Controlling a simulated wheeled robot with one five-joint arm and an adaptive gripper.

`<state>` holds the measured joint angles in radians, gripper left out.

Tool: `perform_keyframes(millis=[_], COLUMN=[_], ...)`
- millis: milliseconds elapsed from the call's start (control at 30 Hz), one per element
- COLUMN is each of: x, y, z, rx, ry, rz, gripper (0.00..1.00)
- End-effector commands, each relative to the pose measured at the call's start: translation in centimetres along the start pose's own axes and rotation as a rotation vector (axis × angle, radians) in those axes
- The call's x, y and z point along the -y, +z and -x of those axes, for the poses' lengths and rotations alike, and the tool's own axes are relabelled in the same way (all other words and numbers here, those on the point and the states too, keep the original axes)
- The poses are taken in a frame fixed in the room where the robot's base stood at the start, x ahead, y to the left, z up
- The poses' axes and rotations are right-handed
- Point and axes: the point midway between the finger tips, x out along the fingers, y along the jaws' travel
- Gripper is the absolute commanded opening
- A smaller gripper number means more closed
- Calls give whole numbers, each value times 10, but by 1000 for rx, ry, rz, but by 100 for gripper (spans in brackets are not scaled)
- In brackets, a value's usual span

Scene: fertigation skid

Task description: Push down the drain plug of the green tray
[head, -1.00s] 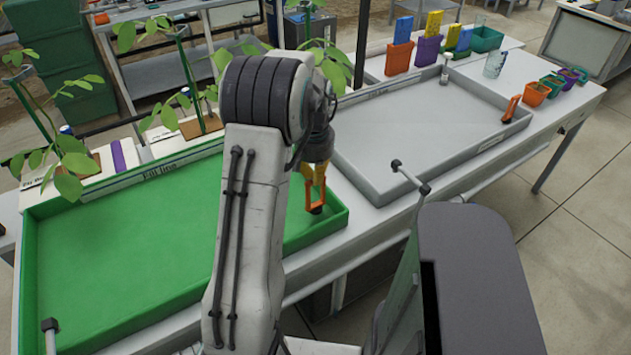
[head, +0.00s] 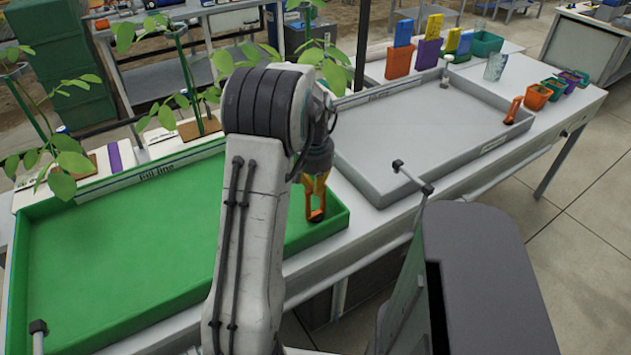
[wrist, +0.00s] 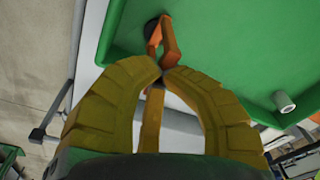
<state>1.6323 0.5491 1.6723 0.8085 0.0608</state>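The green tray (head: 130,245) lies on the bench at the left, partly hidden by my arm. Its drain plug shows as an orange loop handle (head: 316,212) with a dark foot, near the tray's right end. In the wrist view the orange handle (wrist: 168,42) and dark foot are just beyond my fingertips. My gripper (head: 317,185) has yellow fingers, directly above the handle. In the wrist view my gripper (wrist: 162,74) is shut, its tips together at the handle's near end. The tips seem to touch the handle; I see no clear grip around it.
A grey tray (head: 420,130) with its own orange handle (head: 512,110) lies to the right. A pale round post (wrist: 284,101) stands in the green tray. Plants (head: 65,160) line the back edge. Coloured pots (head: 537,95) stand at the far right.

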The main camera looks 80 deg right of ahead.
Motion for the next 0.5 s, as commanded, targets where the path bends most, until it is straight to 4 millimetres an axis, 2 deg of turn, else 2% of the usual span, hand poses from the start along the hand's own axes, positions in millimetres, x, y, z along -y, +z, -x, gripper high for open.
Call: perform_keyframes(millis=[33,167,500], x=[0,0,0], y=[7,7,34], z=[-8,-8,3], rx=[24,25,28], ry=[1,2,1], rz=[0,0,0], gripper=[0,0,0])
